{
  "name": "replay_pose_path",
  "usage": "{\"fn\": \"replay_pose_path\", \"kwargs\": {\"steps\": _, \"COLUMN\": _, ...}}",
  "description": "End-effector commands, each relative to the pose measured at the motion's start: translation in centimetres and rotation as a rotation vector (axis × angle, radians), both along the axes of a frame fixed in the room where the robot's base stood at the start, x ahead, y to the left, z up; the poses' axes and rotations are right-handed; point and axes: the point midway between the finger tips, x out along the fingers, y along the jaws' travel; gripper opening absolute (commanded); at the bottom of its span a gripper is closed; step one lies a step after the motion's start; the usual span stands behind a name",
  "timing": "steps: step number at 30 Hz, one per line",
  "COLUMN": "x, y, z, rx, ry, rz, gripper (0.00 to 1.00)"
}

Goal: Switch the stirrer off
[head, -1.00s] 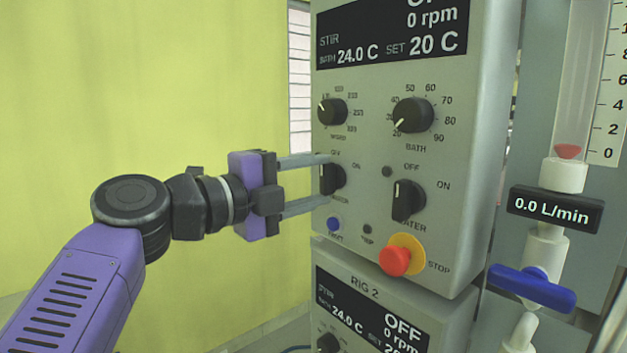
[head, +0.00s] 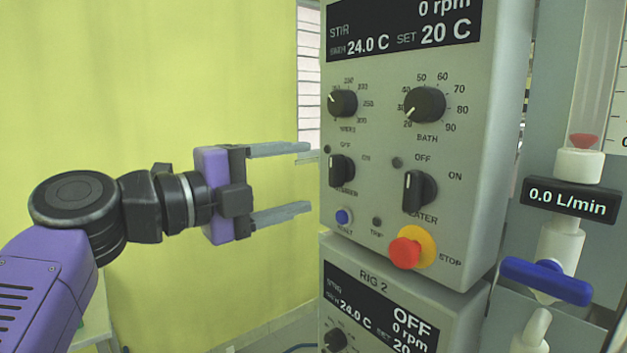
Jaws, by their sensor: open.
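The stirrer knob (head: 341,170) is a black rotary switch on the left of the upper grey control box (head: 470,130). Its pointer stands upright, toward the OFF mark above it. The display (head: 400,30) above reads STIR, 0 rpm, bath 24.0 C and set 20 C; its top is cut off. My gripper (head: 308,178) is open and empty, left of the knob and apart from the panel. Its two fingers lie one above the other, pointing right toward the box.
The heater knob (head: 419,191), speed knob (head: 342,102) and bath knob (head: 425,104) are close by. A red stop button (head: 408,250) and blue button (head: 343,216) sit below. A second box, RIG 2 (head: 374,283), is underneath. Free room lies left, before the yellow wall (head: 200,80).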

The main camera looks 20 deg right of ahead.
Motion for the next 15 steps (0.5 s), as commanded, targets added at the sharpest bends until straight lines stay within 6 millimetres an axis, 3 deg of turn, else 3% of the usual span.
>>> {"fn": "replay_pose_path", "kwargs": {"steps": 6, "x": -0.6, "y": 2.1, "z": 0.0, "rx": -0.001, "ry": 0.001, "rz": 0.001, "gripper": 0.69}}
{"fn": "replay_pose_path", "kwargs": {"steps": 15, "x": -0.7, "y": 2.3, "z": 0.0, "rx": 0.000, "ry": 0.000, "rz": 0.000, "gripper": 0.69}}
